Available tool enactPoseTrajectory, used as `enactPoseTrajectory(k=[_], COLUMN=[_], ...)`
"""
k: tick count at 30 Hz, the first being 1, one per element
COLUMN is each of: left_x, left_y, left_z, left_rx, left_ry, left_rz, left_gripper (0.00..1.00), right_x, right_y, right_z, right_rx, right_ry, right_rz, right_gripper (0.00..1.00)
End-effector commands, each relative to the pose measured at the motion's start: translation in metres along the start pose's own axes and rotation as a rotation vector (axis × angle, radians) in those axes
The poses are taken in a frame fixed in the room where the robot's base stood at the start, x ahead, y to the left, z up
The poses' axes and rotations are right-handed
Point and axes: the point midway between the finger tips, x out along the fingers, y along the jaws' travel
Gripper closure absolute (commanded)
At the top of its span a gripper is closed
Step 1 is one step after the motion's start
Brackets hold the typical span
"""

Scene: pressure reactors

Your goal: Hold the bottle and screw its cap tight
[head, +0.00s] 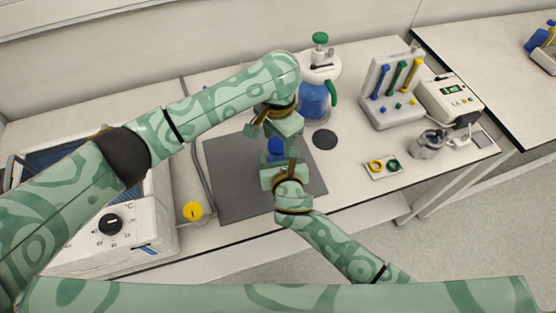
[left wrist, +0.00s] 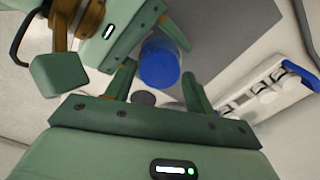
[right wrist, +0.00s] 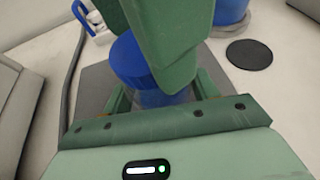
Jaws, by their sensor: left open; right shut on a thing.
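The bottle stands on the grey mat (head: 230,185). Its blue cap (head: 275,147) is on top and also shows in the left wrist view (left wrist: 159,64). In the right wrist view, the clear bottle body (right wrist: 160,98) is between the fingers of my right gripper (right wrist: 158,92), which is shut on it below the blue cap (right wrist: 128,62). My left gripper (head: 277,136) is open above the cap. In the left wrist view, the cap appears just past its fingertips, roughly between them. Whether they touch it I cannot tell. The cap's thread is hidden.
A larger bottle with blue liquid (head: 314,100) and a black disc (head: 325,138) stand behind and right. A rack with coloured handles (head: 392,92) and a white device (head: 450,98) are farther right. A white heater box with a dial (head: 112,225) is at left.

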Motion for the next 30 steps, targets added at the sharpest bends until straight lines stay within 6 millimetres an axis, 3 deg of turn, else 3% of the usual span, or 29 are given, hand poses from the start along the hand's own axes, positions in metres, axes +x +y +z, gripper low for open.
enactPoseTrajectory(k=[10, 14, 20, 23, 30], left_x=[0.0039, 0.0037, 0.0036, 0.0035, 0.0039], left_y=[0.0004, 0.0003, 0.0001, -0.0002, -0.0002], left_z=[0.0000, -0.0001, -0.0001, 0.0000, -0.0001], left_rx=[0.000, 0.000, 0.010, 0.116, 0.728], left_ry=[0.000, 0.000, 0.000, 0.000, 0.000], left_rz=[0.000, 0.000, 0.000, -0.002, -0.001], left_gripper=[0.46, 0.82, 0.83, 0.83, 0.83], right_x=[0.0000, 0.0000, 0.0000, 0.0000, 0.0000], right_y=[0.0000, 0.0000, 0.0000, 0.0000, 0.0000], right_z=[0.0001, 0.0001, 0.0001, 0.0001, 0.0001], right_rx=[0.000, 0.000, 0.000, 0.000, 0.000], right_ry=[0.000, 0.000, 0.000, 0.000, 0.000], right_rz=[0.000, 0.000, 0.000, 0.000, 0.000], right_gripper=[1.00, 1.00, 1.00, 1.00, 1.00])
